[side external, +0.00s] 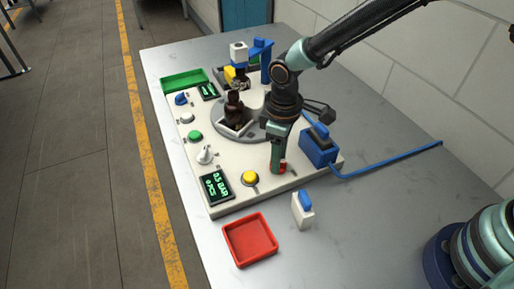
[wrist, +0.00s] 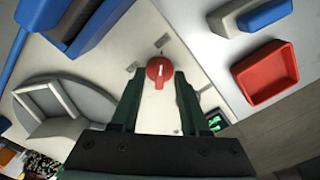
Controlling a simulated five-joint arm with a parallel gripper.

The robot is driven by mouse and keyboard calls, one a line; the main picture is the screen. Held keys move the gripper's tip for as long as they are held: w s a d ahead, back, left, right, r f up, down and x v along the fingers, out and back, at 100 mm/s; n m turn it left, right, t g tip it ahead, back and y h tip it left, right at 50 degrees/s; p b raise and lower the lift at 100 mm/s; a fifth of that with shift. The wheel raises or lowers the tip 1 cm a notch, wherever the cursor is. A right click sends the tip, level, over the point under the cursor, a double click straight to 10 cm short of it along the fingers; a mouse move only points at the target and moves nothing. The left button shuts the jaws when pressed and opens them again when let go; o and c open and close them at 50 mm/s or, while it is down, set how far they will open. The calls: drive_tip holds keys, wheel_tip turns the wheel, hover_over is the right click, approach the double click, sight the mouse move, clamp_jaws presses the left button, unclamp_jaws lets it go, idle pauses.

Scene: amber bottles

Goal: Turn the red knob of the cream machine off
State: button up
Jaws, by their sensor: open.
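The red knob (wrist: 159,70) stands on the cream machine (wrist: 165,20), its grip bar pointing down toward my palm in the wrist view. A short pale line marks the knob. My gripper (wrist: 157,80) is open, with one finger on each side of the knob and a gap showing on both sides. In the side view my gripper (side external: 278,158) points down at the near right part of the cream machine (side external: 228,165). There the red knob (side external: 283,167) shows only partly behind the fingers.
A yellow button (side external: 250,178), a green display (side external: 216,187) and a white knob (side external: 205,155) are left of my gripper. A blue box (side external: 319,146) with a hose stands close on the right. A dark bottle (side external: 234,108) stands behind; a red tray (side external: 250,240) lies in front.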

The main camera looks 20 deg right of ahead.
wheel_tip(320, 180, up, 12)
idle(0.5)
drive_tip(key=s+d+r+m+t, duration=0.2)
drive_tip(key=s+d+r+m, duration=0.1)
drive_tip(key=d, duration=0.4)
drive_tip(key=s+d+r+m+t, duration=0.1)
drive_tip(key=s+d+r+m, duration=0.1)
drive_tip(key=d, duration=0.6)
drive_tip(key=s+d+r+m+t, duration=0.2)
drive_tip(key=s+d+r+m, duration=0.1)
drive_tip(key=d, duration=0.4)
drive_tip(key=shift+s+d+r+m+t, duration=0.25)
drive_tip(key=shift+s+r+m+t, duration=0.05)
drive_tip(key=shift+s+m, duration=0.1)
